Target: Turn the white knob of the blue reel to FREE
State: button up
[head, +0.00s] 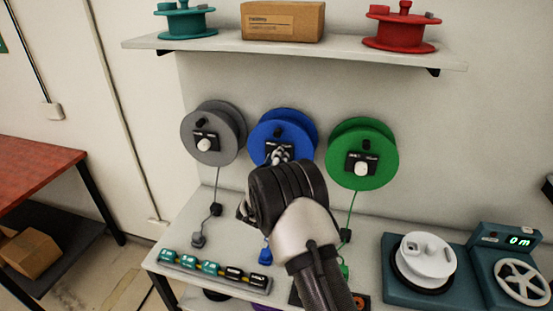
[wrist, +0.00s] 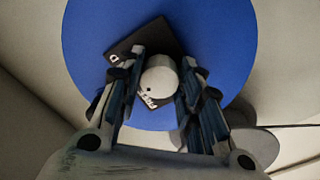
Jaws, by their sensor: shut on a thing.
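The blue reel (head: 268,131) hangs on the wall panel between a grey reel and a green reel. My gripper (head: 279,156) reaches up to its front, and my arm hides the reel's lower part in the head view. In the wrist view the blue reel (wrist: 225,35) fills the upper middle. Its white knob (wrist: 159,76) sits on a black label plate (wrist: 148,42) that looks tilted. The fingers of my gripper (wrist: 160,80) stand on both sides of the knob and are shut on it. Lettering on the plate is partly hidden; I cannot read the knob's setting.
The grey reel (head: 228,120) and green reel (head: 378,137) hang close on either side. A shelf (head: 225,44) with a teal reel, a box and a red reel is above. Below, the bench (head: 190,223) holds a row of small blocks, a white spool and a teal counter unit.

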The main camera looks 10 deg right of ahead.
jog(key=n+p, duration=0.2)
jog(key=n, duration=0.6)
jog(key=shift+n, duration=0.4)
dwell(0.4)
jog(key=o, duration=1.1)
jog(key=shift+s, duration=0.1)
jog(key=v, duration=1.2)
jog(key=shift+r, duration=0.1)
